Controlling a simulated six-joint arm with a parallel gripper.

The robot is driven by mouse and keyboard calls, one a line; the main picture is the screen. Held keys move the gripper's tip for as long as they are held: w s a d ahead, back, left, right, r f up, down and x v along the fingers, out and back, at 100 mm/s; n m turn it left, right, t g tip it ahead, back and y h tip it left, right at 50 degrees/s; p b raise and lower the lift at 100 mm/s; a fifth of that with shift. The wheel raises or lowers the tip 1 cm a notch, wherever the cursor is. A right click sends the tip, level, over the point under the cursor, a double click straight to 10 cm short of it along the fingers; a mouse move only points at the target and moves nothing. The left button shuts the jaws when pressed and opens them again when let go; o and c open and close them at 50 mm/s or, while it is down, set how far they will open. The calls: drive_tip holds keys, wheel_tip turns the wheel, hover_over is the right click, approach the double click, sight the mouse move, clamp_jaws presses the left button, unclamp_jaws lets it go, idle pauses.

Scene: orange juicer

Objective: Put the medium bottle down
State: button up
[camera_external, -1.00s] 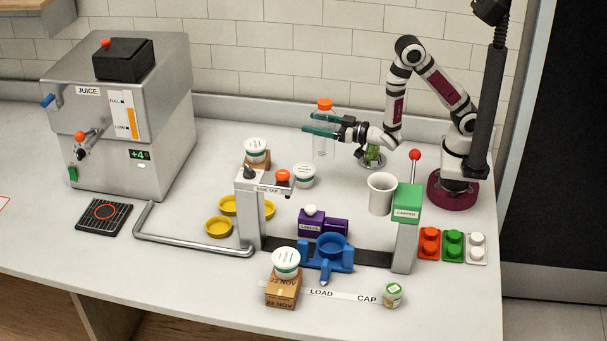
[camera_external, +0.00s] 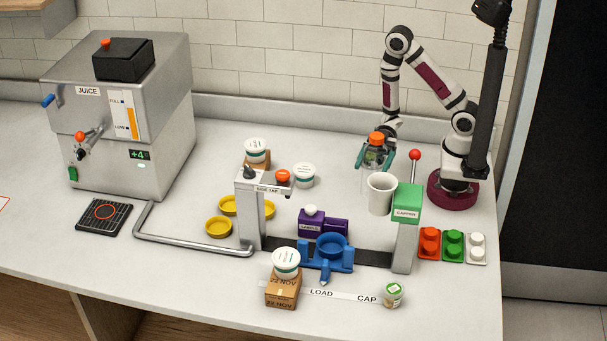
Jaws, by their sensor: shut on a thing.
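The bottle with an orange cap (camera_external: 376,138) is upright and clear-bodied, at the right of the counter behind the white cup (camera_external: 381,195). My gripper (camera_external: 375,160) has its teal fingers on either side of the bottle just below the cap and is shut on it. The cup hides part of the lower bottle. I cannot tell whether its base touches the counter.
The green capper (camera_external: 407,203) with its red-knobbed lever stands just right of the cup. White-lidded tubs (camera_external: 303,175) stand to the left. The counter between these tubs and the bottle is clear. The juice machine (camera_external: 120,120) is far left.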

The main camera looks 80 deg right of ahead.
drive_tip(key=s+a+f, duration=0.1)
drive_tip(key=a+f, duration=0.5)
drive_tip(key=f, duration=0.2)
drive_tip(key=shift+s+a+f, duration=0.15)
drive_tip(key=shift+s+a, duration=0.25)
drive_tip(key=shift+f, duration=0.1)
drive_tip(key=o, duration=1.2)
drive_tip(key=shift+c, duration=0.2)
drive_tip(key=s+d, duration=0.2)
drive_tip(key=d, duration=1)
drive_tip(key=shift+a, duration=0.1)
